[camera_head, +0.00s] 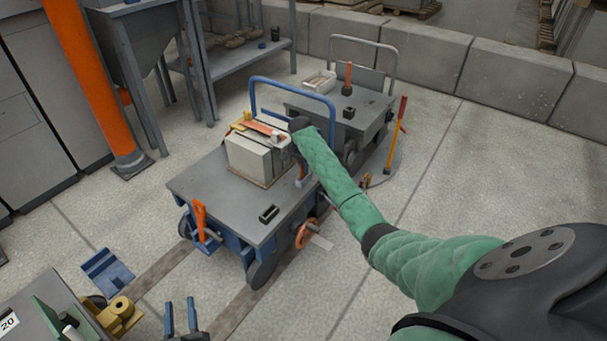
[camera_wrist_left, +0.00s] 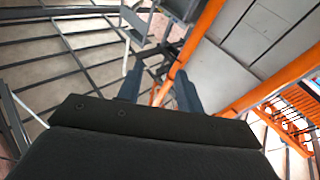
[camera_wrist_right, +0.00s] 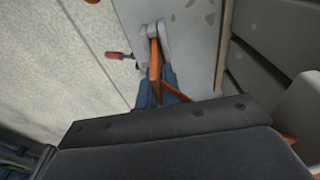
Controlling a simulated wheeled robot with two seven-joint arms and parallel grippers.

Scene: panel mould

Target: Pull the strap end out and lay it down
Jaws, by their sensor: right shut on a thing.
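The panel mould (camera_head: 248,158), a pale grey block with an orange strap (camera_head: 262,128) over its top, stands on the blue-framed cart. In the right wrist view the orange strap (camera_wrist_right: 155,62) runs from a grey metal fitting (camera_wrist_right: 153,32) down between my right gripper's fingers (camera_wrist_right: 156,88). That gripper is shut on the strap. In the head view my right arm reaches to the mould's right side and its dark wrist partly hides this spot. My left gripper (camera_head: 182,318) is open and empty at the bottom; its spread fingers also show in the left wrist view (camera_wrist_left: 160,88).
The cart's grey top (camera_head: 215,190) is clear in front of the mould, with a small black block (camera_head: 269,214) near its front edge. A second cart (camera_head: 372,110) stands behind. An orange post (camera_head: 90,75) is at left and a bench (camera_head: 40,310) at lower left.

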